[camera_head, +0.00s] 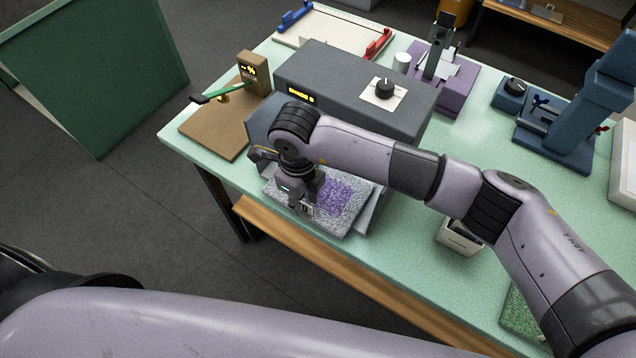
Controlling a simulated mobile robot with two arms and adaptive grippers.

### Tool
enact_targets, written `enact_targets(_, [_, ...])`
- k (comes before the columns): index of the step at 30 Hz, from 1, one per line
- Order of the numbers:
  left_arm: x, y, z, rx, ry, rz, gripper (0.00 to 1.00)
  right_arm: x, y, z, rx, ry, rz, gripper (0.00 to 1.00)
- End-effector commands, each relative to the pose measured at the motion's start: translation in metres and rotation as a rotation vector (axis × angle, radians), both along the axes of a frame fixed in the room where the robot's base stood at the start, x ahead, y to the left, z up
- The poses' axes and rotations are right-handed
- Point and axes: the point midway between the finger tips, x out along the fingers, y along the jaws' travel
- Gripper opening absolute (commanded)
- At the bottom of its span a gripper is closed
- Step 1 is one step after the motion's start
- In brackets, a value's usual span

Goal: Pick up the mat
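The mat (340,200) is a speckled grey square with a purple patch. It lies at the front of the grey machine (330,85), near the table's front edge. My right gripper (303,207) points down at the mat's left part, with its fingertips at or just above the surface. I cannot tell whether it touches or grips the mat. The gripper and wrist hide part of the mat's left and back area. My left gripper is out of view; only part of an arm shows at the bottom left.
The green table (470,150) also bears a brown board (205,130) with a small post at left, a purple device (455,85) and a blue press (570,125). A small white box (458,238) stands right of the mat. A green mat (522,318) lies at the lower right.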

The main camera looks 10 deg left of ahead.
Motion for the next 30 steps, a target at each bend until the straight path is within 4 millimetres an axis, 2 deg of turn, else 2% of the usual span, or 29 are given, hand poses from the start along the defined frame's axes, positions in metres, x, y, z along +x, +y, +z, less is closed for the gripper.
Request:
enact_targets(4, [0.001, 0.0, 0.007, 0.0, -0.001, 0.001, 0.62, 0.0, 0.0, -0.014, 0.001, 0.001, 0.0, 0.27])
enact_targets(11, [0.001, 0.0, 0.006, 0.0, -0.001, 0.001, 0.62, 0.0, 0.0, -0.017, 0.002, -0.002, 0.001, 0.27])
enact_targets(23, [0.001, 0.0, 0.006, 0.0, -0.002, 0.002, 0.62, 0.0, 0.0, -0.017, 0.002, -0.002, 0.001, 0.01])
enact_targets(30, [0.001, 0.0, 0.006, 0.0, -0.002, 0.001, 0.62, 0.0, 0.0, -0.017, 0.002, -0.002, 0.001, 0.0])
